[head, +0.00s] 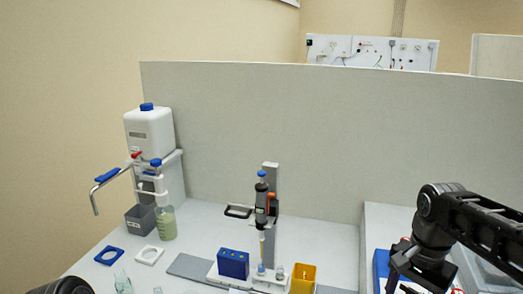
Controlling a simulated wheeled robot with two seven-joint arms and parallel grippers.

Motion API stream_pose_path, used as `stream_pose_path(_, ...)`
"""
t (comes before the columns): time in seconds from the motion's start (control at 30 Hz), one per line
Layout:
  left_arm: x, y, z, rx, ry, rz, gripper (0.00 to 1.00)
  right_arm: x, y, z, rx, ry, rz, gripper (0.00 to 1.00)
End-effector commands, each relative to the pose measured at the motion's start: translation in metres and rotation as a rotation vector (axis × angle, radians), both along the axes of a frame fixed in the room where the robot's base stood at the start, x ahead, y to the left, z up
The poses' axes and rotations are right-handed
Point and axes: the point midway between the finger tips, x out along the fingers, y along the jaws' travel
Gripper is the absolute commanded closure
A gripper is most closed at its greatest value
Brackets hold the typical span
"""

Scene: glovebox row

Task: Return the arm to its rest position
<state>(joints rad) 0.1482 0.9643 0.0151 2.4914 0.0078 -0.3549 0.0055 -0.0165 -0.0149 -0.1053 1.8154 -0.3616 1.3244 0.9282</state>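My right arm comes in from the right edge. Its black gripper (418,274) hangs low at the right, in front of a blue and white box. The ends of its fingers are dark and partly cut by the lower edge, so I cannot tell whether they are open or shut. I see nothing clearly held in it. A black rounded part, which looks like my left arm, shows at the bottom left corner. My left gripper is not in view.
The blue and white box (381,268) is close to my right gripper. A stand with a pipette-like tool (262,205), a blue block (233,264) and a yellow cup (303,278) are mid-bench. A white canister (150,133) and a bottle (166,224) stand left. A grey partition (330,130) closes the back.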

Motion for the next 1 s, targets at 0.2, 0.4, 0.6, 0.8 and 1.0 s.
stream_pose_path(0.2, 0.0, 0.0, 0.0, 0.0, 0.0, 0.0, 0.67, 0.009, 0.011, -0.022, 0.015, 0.0, 0.051, 0.35)
stream_pose_path(0.4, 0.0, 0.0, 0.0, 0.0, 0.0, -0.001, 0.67, 0.019, 0.029, -0.056, 0.043, -0.006, 0.126, 0.35)
stream_pose_path(0.6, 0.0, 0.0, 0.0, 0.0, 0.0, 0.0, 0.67, 0.029, 0.059, -0.11, 0.089, -0.016, 0.237, 0.35)
stream_pose_path(0.8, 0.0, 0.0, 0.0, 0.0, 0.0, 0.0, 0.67, 0.026, 0.106, -0.191, 0.165, -0.038, 0.385, 0.35)
stream_pose_path(1.0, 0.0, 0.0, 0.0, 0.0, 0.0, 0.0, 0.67, -0.028, 0.181, -0.312, 0.284, -0.083, 0.576, 0.35)
